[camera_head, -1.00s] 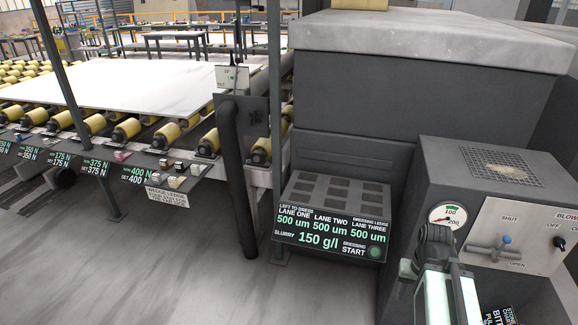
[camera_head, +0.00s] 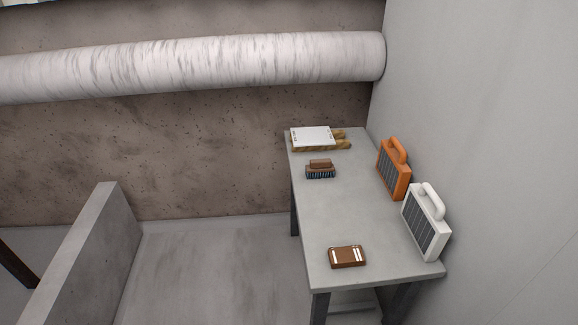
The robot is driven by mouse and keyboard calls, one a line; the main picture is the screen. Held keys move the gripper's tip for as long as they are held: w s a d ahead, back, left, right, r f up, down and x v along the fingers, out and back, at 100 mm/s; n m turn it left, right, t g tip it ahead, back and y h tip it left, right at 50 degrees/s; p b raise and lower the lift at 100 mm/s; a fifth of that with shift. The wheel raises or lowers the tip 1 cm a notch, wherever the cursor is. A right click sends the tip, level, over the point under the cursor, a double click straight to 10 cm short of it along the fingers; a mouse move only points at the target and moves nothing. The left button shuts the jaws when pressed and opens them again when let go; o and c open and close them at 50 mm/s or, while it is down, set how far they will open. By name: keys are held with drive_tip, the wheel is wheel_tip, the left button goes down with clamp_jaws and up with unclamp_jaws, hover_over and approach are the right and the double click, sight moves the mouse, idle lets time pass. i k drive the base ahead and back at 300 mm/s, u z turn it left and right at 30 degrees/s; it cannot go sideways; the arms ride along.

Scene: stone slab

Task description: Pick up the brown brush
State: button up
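A brown brush (camera_head: 320,168) with dark bluish bristles and a raised brown handle sits upright, bristles down, on the grey table (camera_head: 335,215). It is towards the table's far left part. My gripper is not in this view, so its state does not show.
A flat brown block with pale bands (camera_head: 347,257) lies near the table's front. An orange handled case (camera_head: 394,172) and a white one (camera_head: 425,222) stand along the right wall. A white board (camera_head: 312,137) lies on tan pieces at the back. A low grey wall (camera_head: 85,255) stands left; floor between is clear.

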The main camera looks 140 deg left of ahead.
sight(324, 167)
drive_tip(key=u, duration=4.45)
drive_tip(key=k, duration=0.65)
drive_tip(key=u, duration=0.2)
drive_tip(key=i, duration=0.9)
drive_tip(key=u, duration=0.9)
drive_tip(key=i, duration=2.25)
drive_tip(key=z, duration=0.15)
